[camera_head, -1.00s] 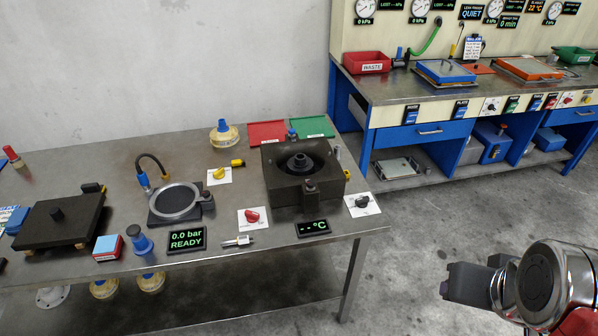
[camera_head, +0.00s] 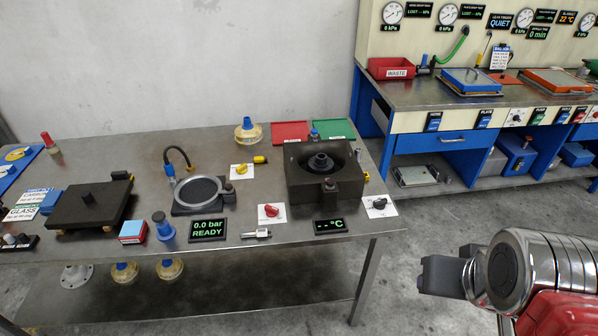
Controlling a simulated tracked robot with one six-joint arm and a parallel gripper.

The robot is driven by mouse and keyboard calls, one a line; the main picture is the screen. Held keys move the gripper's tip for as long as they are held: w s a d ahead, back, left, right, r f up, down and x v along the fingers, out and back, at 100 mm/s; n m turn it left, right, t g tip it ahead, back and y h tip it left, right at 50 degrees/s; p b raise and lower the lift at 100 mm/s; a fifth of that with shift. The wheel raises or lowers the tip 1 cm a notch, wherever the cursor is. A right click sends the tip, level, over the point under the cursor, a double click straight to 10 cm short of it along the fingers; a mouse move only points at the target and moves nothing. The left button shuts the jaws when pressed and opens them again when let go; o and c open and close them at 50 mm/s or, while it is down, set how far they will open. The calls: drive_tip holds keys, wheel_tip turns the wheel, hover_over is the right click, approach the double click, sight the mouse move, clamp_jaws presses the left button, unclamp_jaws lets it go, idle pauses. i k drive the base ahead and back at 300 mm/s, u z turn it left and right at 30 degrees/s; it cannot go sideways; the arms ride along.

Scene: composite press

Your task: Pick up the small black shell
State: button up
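I cannot pick out the small black shell for certain. A black block (camera_head: 318,194) with a round hollow stands on the near table, and a small dark round piece (camera_head: 320,162) sits in the middle of its hollow. My gripper (camera_head: 437,276) is at the lower right, over the floor and well apart from the table. It is dark and seen partly end-on, so its fingers do not show clearly. I see nothing held in it.
The steel table (camera_head: 110,256) also carries a grey ring (camera_head: 198,193) on a black base, a flat black plate (camera_head: 90,206), and red (camera_head: 291,133) and green (camera_head: 333,130) mats. A blue bench (camera_head: 432,142) stands at the back right. Open floor lies between.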

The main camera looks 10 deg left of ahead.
sight(319, 164)
drive_tip(key=u, duration=0.55)
drive_tip(key=i, duration=1)
drive_tip(key=u, duration=0.05)
drive_tip(key=k, duration=1.3)
drive_tip(key=u, duration=0.05)
